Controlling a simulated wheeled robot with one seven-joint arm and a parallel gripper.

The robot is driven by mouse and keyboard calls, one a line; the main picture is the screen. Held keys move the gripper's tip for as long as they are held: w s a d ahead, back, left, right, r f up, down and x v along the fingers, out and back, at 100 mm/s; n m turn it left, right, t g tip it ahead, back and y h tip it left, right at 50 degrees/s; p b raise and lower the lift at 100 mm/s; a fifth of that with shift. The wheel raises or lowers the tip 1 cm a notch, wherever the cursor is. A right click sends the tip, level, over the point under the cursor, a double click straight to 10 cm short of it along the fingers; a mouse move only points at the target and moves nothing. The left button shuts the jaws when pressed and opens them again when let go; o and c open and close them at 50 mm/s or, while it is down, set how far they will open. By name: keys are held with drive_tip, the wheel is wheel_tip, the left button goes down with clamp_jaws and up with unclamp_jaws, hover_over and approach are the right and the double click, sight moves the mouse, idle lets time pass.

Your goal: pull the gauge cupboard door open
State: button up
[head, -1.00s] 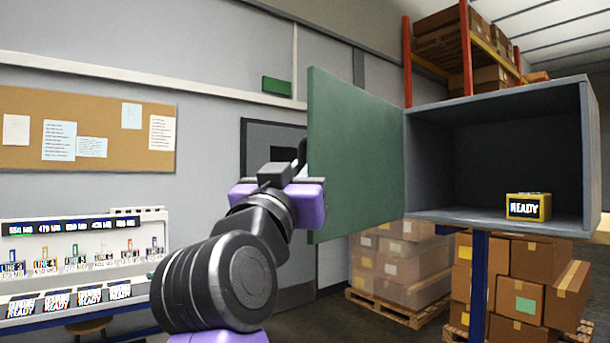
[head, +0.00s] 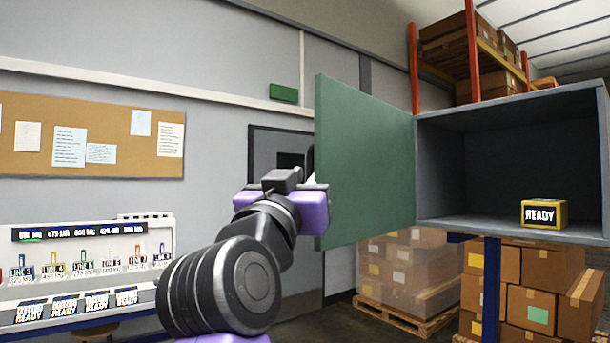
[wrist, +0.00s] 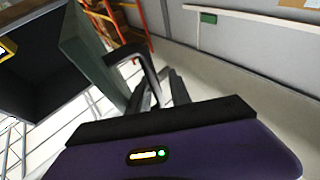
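The gauge cupboard (head: 512,106) is a grey box with an open front at the right of the head view. Its green door (head: 365,165) is swung wide open to the left. It also shows edge-on in the wrist view (wrist: 88,55). The dark bar handle (wrist: 150,68) stands out from the door. My gripper (wrist: 160,93) is at the handle, its two dark fingers parted, one on each side of the bar, with a gap visible. In the head view the fingers are mostly hidden behind my purple wrist.
A yellow block marked READY (head: 543,213) sits inside the cupboard. Boxes on a pallet (head: 408,268) and a stack of cartons (head: 535,290) stand below. A lit gauge bench (head: 85,265) is at the left, under a cork board (head: 95,135).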

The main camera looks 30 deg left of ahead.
drive_tip(key=shift+w+a+r+y, duration=0.3)
drive_tip(key=shift+a+r+y, duration=0.2)
drive_tip(key=shift+r+y, duration=0.25)
drive_tip(key=s+d+f+h+b, duration=0.1)
drive_tip(key=s+d+f+b, duration=0.1)
drive_tip(key=s, duration=0.5)
wheel_tip(320, 180, down, 3)
drive_tip(key=shift+s+d+r+b, duration=0.2)
drive_tip(key=shift+s+d+b, duration=0.15)
drive_tip(key=shift+b, duration=0.35)
drive_tip(key=s+a+f+b, duration=0.3)
drive_tip(key=s, duration=0.4)
drive_tip(key=shift+s+f+b, duration=0.15)
drive_tip(key=shift+b, duration=0.15)
wheel_tip(320, 180, up, 6)
drive_tip(key=p, duration=0.4)
drive_tip(key=shift+f, duration=0.2)
